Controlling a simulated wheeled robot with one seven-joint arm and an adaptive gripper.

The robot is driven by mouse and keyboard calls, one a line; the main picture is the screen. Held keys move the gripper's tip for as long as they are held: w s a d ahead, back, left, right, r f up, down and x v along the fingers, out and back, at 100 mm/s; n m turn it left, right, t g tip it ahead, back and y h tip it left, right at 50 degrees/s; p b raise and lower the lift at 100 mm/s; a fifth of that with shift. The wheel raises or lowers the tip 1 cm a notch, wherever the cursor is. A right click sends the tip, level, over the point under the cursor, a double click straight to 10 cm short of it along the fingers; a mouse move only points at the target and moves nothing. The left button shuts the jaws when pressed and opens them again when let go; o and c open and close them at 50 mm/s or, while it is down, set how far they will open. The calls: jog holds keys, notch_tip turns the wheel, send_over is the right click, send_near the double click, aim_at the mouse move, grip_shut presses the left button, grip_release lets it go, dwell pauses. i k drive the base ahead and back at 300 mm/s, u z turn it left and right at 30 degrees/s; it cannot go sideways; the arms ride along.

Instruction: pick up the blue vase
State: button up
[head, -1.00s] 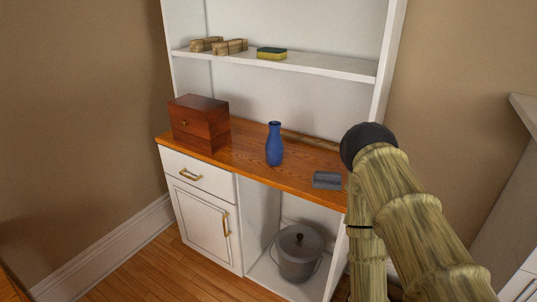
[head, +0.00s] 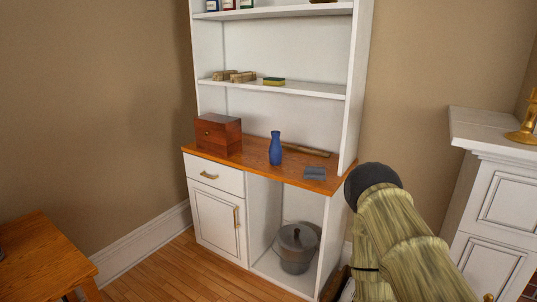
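The blue vase (head: 275,149) stands upright on the wooden counter (head: 258,168) of a white hutch, near the middle of the picture. It has a narrow neck and a wider body, and nothing hides it. A wooden box stands to its left and a grey block to its right. My arm shows at the lower right, in front of the hutch's right side. My gripper itself cannot be made out, so I cannot see its fingers. Nothing of mine touches the vase.
A wooden box (head: 218,133), a grey block (head: 314,173) and a long wooden stick (head: 305,151) are on the counter. A shelf (head: 300,88) hangs above. A lidded grey pot (head: 297,247) sits below. A wooden table (head: 40,255) is at lower left, a white mantel (head: 495,128) at right.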

aim_at(275, 149)
jog(key=u, duration=0.8)
jog(key=i, duration=1.1)
jog(key=z, duration=0.05)
